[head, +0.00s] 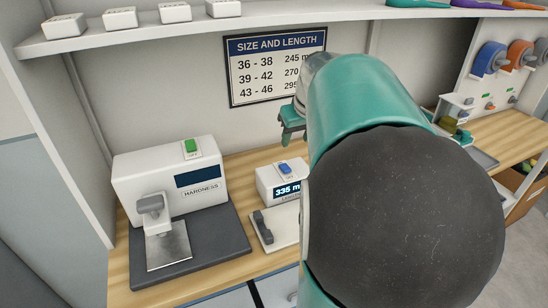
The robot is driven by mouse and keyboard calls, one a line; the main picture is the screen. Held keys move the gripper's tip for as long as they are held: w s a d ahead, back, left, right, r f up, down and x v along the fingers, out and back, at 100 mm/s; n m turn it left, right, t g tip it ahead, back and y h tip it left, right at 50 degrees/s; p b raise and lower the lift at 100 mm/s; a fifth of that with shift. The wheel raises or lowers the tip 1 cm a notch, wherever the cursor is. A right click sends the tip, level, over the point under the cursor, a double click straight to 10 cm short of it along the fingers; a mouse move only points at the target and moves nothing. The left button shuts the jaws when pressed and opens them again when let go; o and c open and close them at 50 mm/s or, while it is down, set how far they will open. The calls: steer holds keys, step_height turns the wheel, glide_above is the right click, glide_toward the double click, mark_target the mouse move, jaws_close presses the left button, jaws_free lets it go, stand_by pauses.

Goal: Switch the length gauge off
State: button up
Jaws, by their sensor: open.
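The length gauge (269,184) is a small white box on the wooden bench, with a blue switch (285,167) on top. Its display (287,191) is lit and reads 335, with the unit partly cut off. A light plate with a dark grey stop (263,223) lies in front of it. My arm hides the gauge's right side. My gripper (291,139) is teal and hangs above and behind the gauge, apart from the switch. It is open, and nothing shows between its fingers.
A hardness tester (150,175) with a green switch stands left of the gauge on a dark base. A size and length sign (275,90) hangs on the wall. A shelf (300,18) with white boxes runs above. Grinding wheels (490,58) are at the right.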

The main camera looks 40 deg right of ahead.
mark_target(285, 167)
steer(key=x, duration=1.4)
steer(key=shift+a, duration=0.1)
